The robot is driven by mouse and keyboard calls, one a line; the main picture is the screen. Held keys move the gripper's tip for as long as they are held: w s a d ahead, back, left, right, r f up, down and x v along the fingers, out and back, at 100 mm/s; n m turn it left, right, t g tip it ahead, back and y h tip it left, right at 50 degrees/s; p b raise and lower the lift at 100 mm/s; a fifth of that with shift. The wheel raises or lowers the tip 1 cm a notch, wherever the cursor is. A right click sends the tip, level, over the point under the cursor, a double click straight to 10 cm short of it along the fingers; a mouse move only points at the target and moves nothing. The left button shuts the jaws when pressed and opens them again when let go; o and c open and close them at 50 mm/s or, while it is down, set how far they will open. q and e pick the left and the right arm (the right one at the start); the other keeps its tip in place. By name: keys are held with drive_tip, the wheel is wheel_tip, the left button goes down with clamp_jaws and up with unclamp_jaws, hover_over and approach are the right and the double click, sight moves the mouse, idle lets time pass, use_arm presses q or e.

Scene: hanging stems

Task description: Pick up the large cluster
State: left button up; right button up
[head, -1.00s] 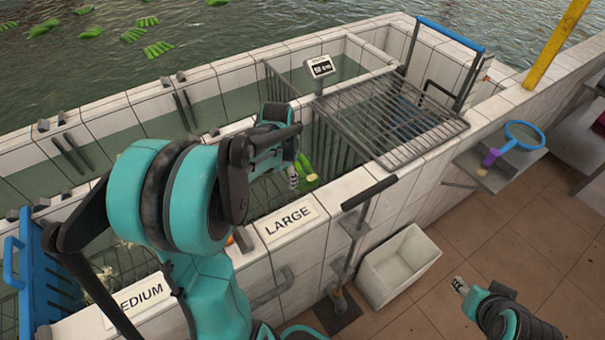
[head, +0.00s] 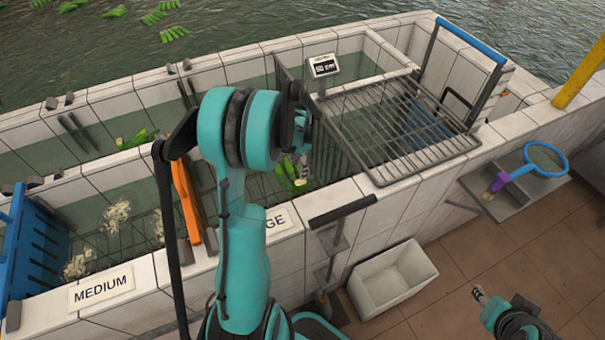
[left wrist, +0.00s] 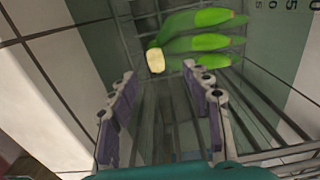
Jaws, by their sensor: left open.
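A green banana cluster (head: 291,176) lies in the wet compartment behind the sign LARGE, partly hidden by my left arm in the head view. In the left wrist view the cluster (left wrist: 205,42) shows several green fingers pointing right and a pale cut stem end at its left. My left gripper (left wrist: 160,76) is open, its two purple-padded fingers pointing towards the cluster with the stem end just beyond the tips. Nothing is between the fingers. In the head view the left gripper (head: 302,168) is beside the cluster. My right gripper (head: 479,296) is at the lower right, away from the tank.
A wire rack (head: 400,120) and a scale display (head: 323,66) border the compartment on the right. Another green cluster (head: 134,139) lies farther back. A white bin (head: 393,279) stands on the floor.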

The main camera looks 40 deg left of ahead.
sight(300, 182)
use_arm(q)
drive_tip(key=f, duration=0.1)
drive_tip(key=f+b, duration=0.1)
drive_tip(key=shift+s+f, duration=0.2)
drive_tip(key=shift+f, duration=0.2)
drive_tip(key=f+b, duration=0.1)
drive_tip(key=f, duration=0.2)
drive_tip(key=shift+w+d+f+b, duration=0.2)
drive_tip(key=shift+d+f+b, duration=0.15)
drive_tip(key=shift+d+f, duration=0.05)
drive_tip(key=shift+f, duration=0.3)
drive_tip(key=shift+r, duration=0.1)
clamp_jaws()
